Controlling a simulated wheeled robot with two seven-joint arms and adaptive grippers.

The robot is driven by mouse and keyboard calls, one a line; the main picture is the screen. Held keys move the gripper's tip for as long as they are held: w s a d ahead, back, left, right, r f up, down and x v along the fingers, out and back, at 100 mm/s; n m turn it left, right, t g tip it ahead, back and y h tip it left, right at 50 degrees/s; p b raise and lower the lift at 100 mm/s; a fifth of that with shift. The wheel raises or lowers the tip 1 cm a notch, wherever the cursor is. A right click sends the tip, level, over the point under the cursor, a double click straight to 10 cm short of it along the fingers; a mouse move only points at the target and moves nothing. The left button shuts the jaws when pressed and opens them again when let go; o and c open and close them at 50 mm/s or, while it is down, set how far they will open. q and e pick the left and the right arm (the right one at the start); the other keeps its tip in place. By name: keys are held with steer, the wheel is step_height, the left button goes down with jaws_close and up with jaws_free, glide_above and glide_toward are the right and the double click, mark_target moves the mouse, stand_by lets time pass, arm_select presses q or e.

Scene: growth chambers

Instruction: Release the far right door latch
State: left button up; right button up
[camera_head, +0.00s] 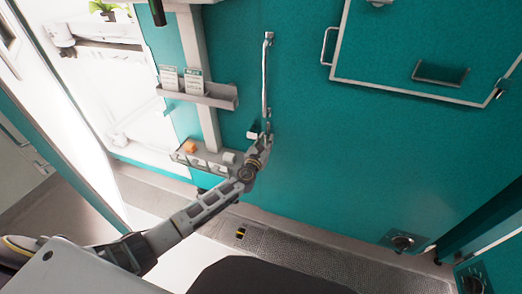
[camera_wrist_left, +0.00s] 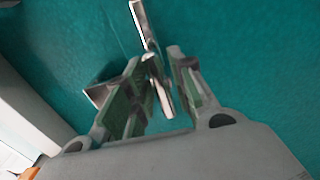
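A vertical metal bar handle (camera_head: 265,75) stands on the teal door panel in the head view. My left gripper (camera_head: 264,138) is at its lower end, against the panel. In the left wrist view my left gripper (camera_wrist_left: 158,90) has its two fingers apart, with a metal bar (camera_wrist_left: 143,25) reaching in between them. A gap shows between the bar and the right finger; contact with the left finger is unclear. A small pale block (camera_head: 252,134) sits by the fingertips. I cannot tell which part is the latch. My right gripper is out of view.
A shelf with two cards (camera_head: 218,98) and a lower rack (camera_head: 190,158) with an orange item are left of the handle. A framed hatch (camera_head: 425,50) with handles is at the upper right. An open, bright chamber (camera_head: 110,85) is at the left. A floor grating (camera_head: 285,250) runs below.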

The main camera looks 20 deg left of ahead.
arm_select(q)
steer(key=s, duration=1.2)
steer(key=shift+a, duration=0.2)
steer(key=shift+w, duration=0.1)
stand_by(0.7)
